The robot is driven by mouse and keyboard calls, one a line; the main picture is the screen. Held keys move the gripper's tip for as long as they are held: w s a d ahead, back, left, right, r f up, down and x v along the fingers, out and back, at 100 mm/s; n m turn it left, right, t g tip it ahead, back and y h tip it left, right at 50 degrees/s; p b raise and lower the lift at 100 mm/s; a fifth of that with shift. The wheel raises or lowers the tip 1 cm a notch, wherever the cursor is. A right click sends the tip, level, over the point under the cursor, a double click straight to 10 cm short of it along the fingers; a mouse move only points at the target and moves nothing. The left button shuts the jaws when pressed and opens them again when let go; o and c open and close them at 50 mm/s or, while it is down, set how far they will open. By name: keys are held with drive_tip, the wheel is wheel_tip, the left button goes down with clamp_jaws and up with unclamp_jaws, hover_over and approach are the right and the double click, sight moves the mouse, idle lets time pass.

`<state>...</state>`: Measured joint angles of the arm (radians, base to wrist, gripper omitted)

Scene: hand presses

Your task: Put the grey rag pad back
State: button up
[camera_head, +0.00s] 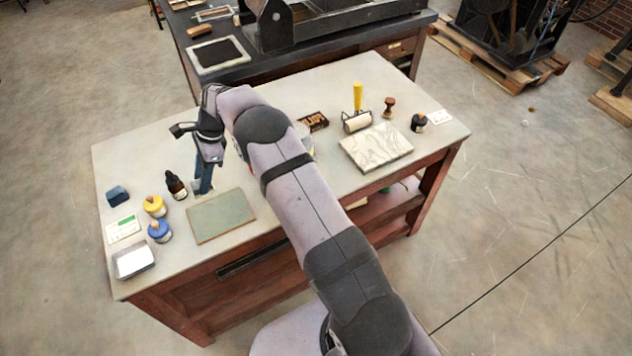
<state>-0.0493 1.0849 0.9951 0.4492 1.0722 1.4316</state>
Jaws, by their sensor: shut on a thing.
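My gripper (202,189) points down over the left part of the grey-topped table, just behind the grey-green plate. It is shut on a small grey piece (195,187), which looks like the grey rag pad. The fingers hide most of it, and I cannot tell whether it touches the table top. A dark dropper bottle (176,187) stands close to the left of the fingers. The grey-green plate (221,216) lies flat in front of the gripper, near the table's front edge.
A dark blue block (117,195), a green-marked card (123,228), a yellow jar (155,206), a blue jar (160,231) and a metal tray (133,260) stand at the left. A marbled slab (376,147) and a yellow-handled roller (357,115) are at the right.

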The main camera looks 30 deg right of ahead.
drive_tip(key=w+d+r+m+t+b, duration=0.1)
drive_tip(key=d+r+m+b, duration=0.15)
drive_tip(key=d, duration=0.85)
drive_tip(key=d+r+m+t+b, duration=0.1)
drive_tip(key=d+r+m+b, duration=0.15)
drive_tip(key=d, duration=0.95)
drive_tip(key=s+d+f+m+t+h+b, duration=0.2)
drive_tip(key=s+d+f+m+h, duration=0.2)
drive_tip(key=s+d+m, duration=0.5)
drive_tip(key=d+m, duration=0.3)
drive_tip(key=shift+s+d+m, duration=0.2)
drive_tip(key=shift+s+m, duration=0.1)
drive_tip(key=shift+s, duration=0.05)
drive_tip(key=shift+f, duration=0.15)
drive_tip(key=shift+f, duration=4.9)
